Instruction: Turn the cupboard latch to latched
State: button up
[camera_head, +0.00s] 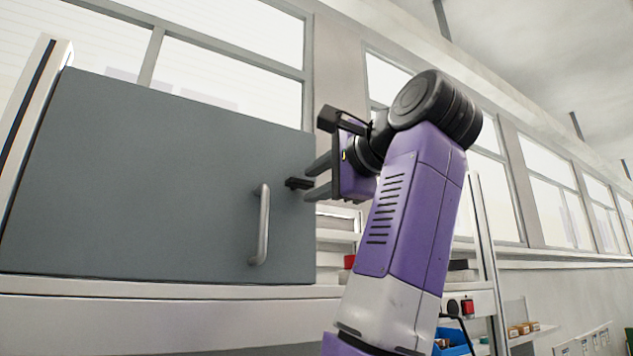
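The grey cupboard door (140,180) fills the left of the view and looks closed. A silver vertical handle (263,225) is fixed near its right side. The small black latch (298,183) sits at the door's right edge, above and right of the handle, and lies roughly level. My gripper (309,181) points left at the latch, with its two grey fingers apart, one above and one below the latch's outer end. I cannot tell whether the fingers touch it. My purple arm rises from the bottom right and hides part of the shelf.
A white ledge (120,288) runs under the cupboard. Right of the door is an open shelf with a red item (349,261). A red switch (467,306) and a blue bin (455,341) are at the lower right. Windows stand behind; the space before the door is clear.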

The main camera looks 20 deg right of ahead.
jog(key=s+b, duration=0.3)
jog(key=s, duration=0.4)
jog(key=shift+s+d, duration=0.35)
jog(key=shift+d, duration=0.1)
dwell(0.4)
